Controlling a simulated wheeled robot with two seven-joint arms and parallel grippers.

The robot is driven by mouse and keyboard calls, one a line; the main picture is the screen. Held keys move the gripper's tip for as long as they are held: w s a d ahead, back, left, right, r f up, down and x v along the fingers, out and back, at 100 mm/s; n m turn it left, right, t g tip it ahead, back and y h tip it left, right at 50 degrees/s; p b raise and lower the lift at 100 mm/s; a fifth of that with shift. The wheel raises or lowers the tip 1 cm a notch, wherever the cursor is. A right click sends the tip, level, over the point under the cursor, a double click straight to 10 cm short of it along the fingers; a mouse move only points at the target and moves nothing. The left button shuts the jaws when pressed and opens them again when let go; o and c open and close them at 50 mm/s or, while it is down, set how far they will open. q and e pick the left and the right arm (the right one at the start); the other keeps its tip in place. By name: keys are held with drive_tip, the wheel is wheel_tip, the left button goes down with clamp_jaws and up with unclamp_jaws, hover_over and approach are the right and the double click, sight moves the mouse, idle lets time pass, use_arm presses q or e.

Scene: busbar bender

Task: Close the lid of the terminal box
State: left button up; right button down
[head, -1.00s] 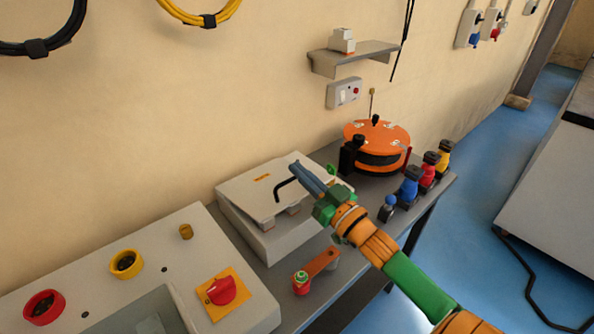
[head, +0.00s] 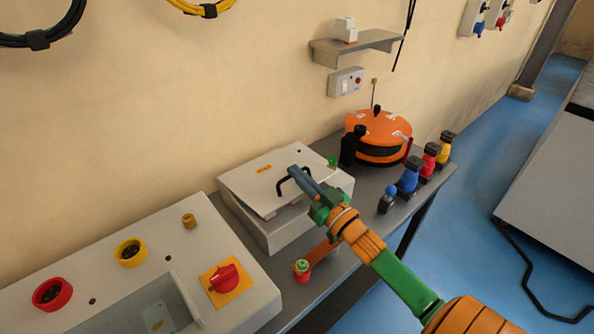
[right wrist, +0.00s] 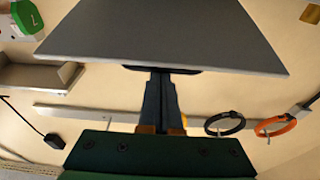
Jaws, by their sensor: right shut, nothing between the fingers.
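The terminal box (head: 292,235) is a pale grey box on the bench, in the middle of the head view. Its lid (head: 245,185) is partly open and tilted, with a dark gap along the front edge where small parts inside show. A black bar handle (head: 281,184) stands on the lid. My right gripper (head: 297,177) is shut and empty, its fingertips over the lid close to the handle. In the right wrist view the shut fingers (right wrist: 160,95) reach the edge of a grey panel; contact cannot be told. My left gripper is not in view.
A control panel (head: 245,307) with a red knob stands left of the box. An orange reel (head: 378,124) and several coloured plugs (head: 410,175) stand to the right. A small orange lever (head: 320,252) lies in front. A shelf (head: 355,48) is on the wall.

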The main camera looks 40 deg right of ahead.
drive_tip(key=shift+s+f, duration=0.25)
drive_tip(key=shift+f, duration=0.4)
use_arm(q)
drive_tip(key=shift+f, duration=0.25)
use_arm(e)
drive_tip(key=shift+r, duration=0.1)
